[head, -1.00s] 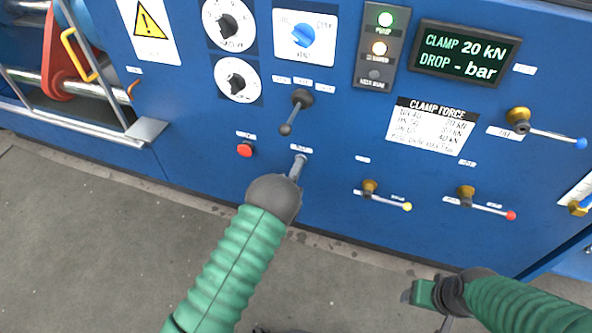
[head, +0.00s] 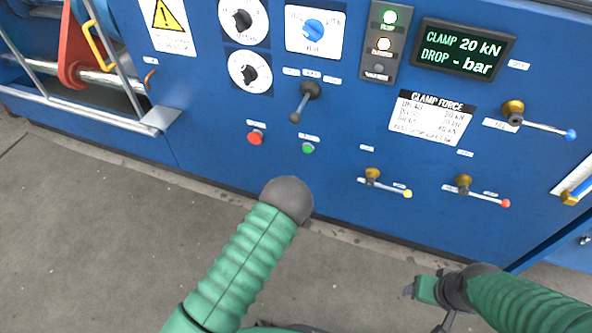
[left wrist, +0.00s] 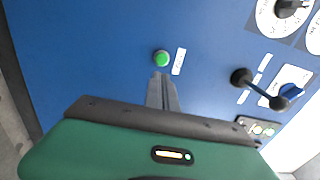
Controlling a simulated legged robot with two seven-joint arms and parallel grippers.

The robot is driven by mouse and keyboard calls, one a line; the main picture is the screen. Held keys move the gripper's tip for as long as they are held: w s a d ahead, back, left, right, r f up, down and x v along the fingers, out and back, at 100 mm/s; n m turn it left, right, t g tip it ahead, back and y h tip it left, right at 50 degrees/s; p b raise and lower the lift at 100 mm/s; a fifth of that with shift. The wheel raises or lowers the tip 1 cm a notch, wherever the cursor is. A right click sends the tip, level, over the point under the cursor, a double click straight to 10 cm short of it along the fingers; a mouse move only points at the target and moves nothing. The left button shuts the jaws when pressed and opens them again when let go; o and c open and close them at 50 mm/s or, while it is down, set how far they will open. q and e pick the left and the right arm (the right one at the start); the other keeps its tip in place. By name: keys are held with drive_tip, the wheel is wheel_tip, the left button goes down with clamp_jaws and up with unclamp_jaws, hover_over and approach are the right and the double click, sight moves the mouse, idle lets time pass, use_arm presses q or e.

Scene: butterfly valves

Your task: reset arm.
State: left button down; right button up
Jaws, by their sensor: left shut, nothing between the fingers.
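A blue machine panel (head: 210,150) fills the upper part of the head view. A green button (head: 308,148) sits on it, right of a red button (head: 255,138). My left arm reaches up below the green button, and its dark end hides the gripper in the head view. In the left wrist view my left gripper (left wrist: 162,80) is shut and empty, its tips just below the green button (left wrist: 161,58). A gap between tips and button cannot be judged exactly. My right gripper (head: 410,291) hangs low at the right, over the floor; its fingers are too small to read.
A black lever (head: 304,103) sticks out above the buttons. Valve handles with yellow (head: 408,194), red (head: 506,203) and blue (head: 571,135) tips project at the right. A display (head: 463,48) reads clamp 20 kN. Grey floor (head: 90,230) is clear at the left.

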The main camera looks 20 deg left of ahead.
use_arm(q)
drive_tip(key=shift+s, duration=0.4)
drive_tip(key=s+r+n+g, duration=0.4)
drive_tip(key=s+n+g, duration=0.45)
drive_tip(key=s, duration=0.35)
drive_tip(key=s+r+n+g, duration=0.4)
drive_tip(key=s+n+g, duration=0.3)
drive_tip(key=s+n, duration=0.4)
wheel_tip(320, 180, up, 31)
drive_tip(key=s+m+p, duration=0.1)
drive_tip(key=p, duration=3)
drive_tip(key=shift+s+d+y, duration=0.2)
drive_tip(key=shift+d+y, duration=0.1)
